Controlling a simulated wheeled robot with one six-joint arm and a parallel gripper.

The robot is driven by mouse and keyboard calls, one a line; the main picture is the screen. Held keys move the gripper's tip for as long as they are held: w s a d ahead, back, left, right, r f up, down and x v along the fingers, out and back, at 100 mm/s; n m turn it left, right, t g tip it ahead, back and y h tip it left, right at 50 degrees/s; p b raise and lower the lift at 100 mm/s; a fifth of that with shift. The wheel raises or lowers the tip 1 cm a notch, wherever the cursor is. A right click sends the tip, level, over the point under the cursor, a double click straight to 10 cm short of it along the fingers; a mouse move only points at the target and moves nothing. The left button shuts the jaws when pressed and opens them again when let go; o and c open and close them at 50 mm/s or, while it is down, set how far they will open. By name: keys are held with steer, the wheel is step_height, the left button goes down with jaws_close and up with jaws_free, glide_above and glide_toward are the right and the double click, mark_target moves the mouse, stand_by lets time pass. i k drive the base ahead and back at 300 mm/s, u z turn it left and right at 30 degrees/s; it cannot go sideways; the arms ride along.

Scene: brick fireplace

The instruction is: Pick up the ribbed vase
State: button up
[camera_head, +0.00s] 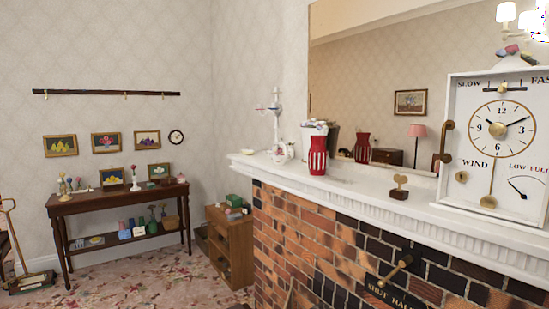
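A red vase (318,157) with white vertical stripes, which look like ribs, stands upright on the white mantel shelf (405,202), left of the middle of that shelf. It is the thing that best fits the ribbed vase. The vase's reflection shows in the mirror (450,120). My gripper is not in view, and nothing is seen touching the vase.
A small wooden key-like piece (400,188) stands right of the vase, and a large white clock box (500,145) fills the shelf's right end. Carpeted floor (150,270) lies open before the side table (118,201).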

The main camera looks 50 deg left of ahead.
mark_target(318, 159)
steer(key=u, duration=0.4)
steer(key=k, duration=0.95)
steer(key=u, duration=0.5)
steer(key=i, duration=0.85)
steer(key=u, duration=0.35)
